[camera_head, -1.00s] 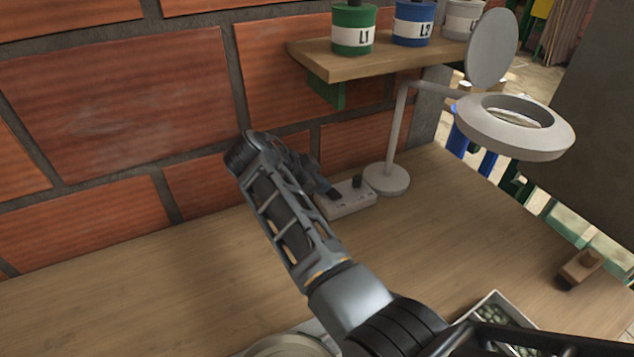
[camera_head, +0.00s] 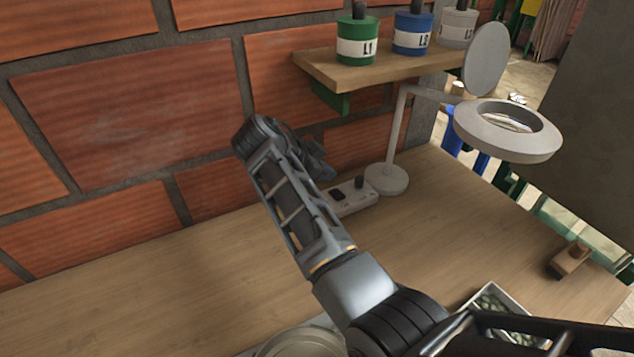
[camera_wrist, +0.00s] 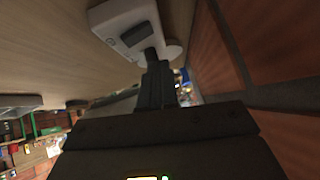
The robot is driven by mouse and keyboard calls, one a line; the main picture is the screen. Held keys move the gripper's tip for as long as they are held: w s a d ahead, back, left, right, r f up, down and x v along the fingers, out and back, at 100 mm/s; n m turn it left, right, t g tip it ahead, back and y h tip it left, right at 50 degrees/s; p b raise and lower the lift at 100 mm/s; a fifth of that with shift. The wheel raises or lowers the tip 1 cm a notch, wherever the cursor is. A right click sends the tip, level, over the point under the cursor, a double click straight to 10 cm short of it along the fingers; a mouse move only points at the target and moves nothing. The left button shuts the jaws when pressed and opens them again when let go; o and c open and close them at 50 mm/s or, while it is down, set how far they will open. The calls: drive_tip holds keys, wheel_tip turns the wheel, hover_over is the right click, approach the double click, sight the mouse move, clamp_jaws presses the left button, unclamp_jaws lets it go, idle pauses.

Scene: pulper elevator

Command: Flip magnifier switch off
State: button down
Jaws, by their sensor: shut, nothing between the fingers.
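The magnifier (camera_head: 508,147) is a grey ring lamp with an open round lid, on a thin stand with a round base (camera_head: 386,179). Beside the base a white switch box (camera_head: 352,203) lies on the table, with a dark rocker and a dark knob or plug on top. In the wrist view the box (camera_wrist: 112,22) is at the upper middle, with its dark rocker (camera_wrist: 134,35) facing me. My gripper (camera_head: 326,174) is shut and empty, just behind the box toward the wall. Its fingers (camera_wrist: 152,56) overlap the box edge in the wrist view; contact cannot be told.
A brick wall (camera_head: 130,105) stands close behind my arm. A wooden shelf (camera_head: 385,66) with green, blue and grey labelled canisters overhangs the back. A tray (camera_head: 500,292) and a small wooden block (camera_head: 569,260) lie at the right. The left table area is clear.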

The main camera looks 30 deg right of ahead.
drive_tip(key=w+a+r+b, duration=0.1)
drive_tip(key=a+r+b, duration=0.1)
drive_tip(key=a+r, duration=0.4)
drive_tip(key=shift+w+a+r, duration=0.2)
drive_tip(key=shift+a+r, duration=0.15)
drive_tip(key=shift+a, duration=0.2)
